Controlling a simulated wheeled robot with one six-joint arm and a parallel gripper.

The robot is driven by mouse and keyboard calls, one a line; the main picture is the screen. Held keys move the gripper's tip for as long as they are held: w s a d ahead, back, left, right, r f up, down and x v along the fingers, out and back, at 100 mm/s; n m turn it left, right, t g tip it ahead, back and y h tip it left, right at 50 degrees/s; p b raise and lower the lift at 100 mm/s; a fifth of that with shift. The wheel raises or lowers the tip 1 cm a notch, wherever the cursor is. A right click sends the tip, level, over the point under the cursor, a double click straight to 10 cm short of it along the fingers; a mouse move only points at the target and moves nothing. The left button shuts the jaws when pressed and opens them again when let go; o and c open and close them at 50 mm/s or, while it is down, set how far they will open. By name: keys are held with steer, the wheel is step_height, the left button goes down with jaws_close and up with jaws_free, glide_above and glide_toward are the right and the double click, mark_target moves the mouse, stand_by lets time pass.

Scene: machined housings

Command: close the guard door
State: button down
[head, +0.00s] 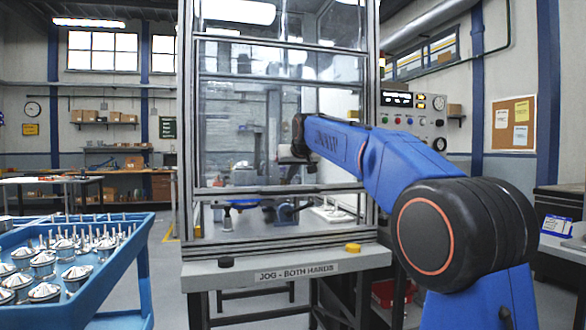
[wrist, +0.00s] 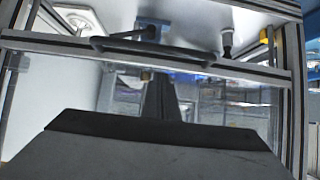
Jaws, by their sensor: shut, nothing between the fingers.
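The guard door (head: 225,135) is a clear panel in a grey metal frame on the front of the machine enclosure. Its lower rail (head: 230,191) sits a little above the sill in the head view, with a gap under it. In the wrist view the rail (wrist: 40,42) crosses the picture, with a dark bar handle (wrist: 110,45) along it. My gripper (wrist: 160,82) is shut and empty, pointing toward the door close to the handle. In the head view my arm's dark wrist is in front of the panel and the fingertips are hard to make out. I cannot tell whether they touch.
A sill (head: 290,262) labelled "JOG - BOTH HANDS" carries a black button (head: 226,262) and a yellow one (head: 352,248). A blue cart (head: 120,268) with several metal housings stands at left. A control panel (head: 412,112) is behind my arm at right.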

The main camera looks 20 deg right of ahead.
steer(key=shift+w+f, duration=0.2)
steer(key=shift+f, duration=1.55)
step_height(320, 180, down, 15)
steer(key=shift+r, duration=0.15)
steer(key=w+r+v, duration=0.2)
steer(key=r+v, duration=0.1)
steer(key=v, duration=1)
steer(key=s+d+f+g, duration=0.1)
steer(key=s+f+g, duration=0.1)
steer(key=s+f, duration=0.9)
steer(key=s+d+f+g, duration=0.1)
steer(key=s+f, duration=0.9)
steer(key=s, duration=1.2)
steer(key=s+d+f+g, duration=0.1)
steer(key=s+f+g, duration=0.2)
steer(key=s+f, duration=0.8)
steer(key=s, duration=0.5)
steer(key=shift+s+f, duration=0.2)
steer(key=shift+f, duration=0.2)
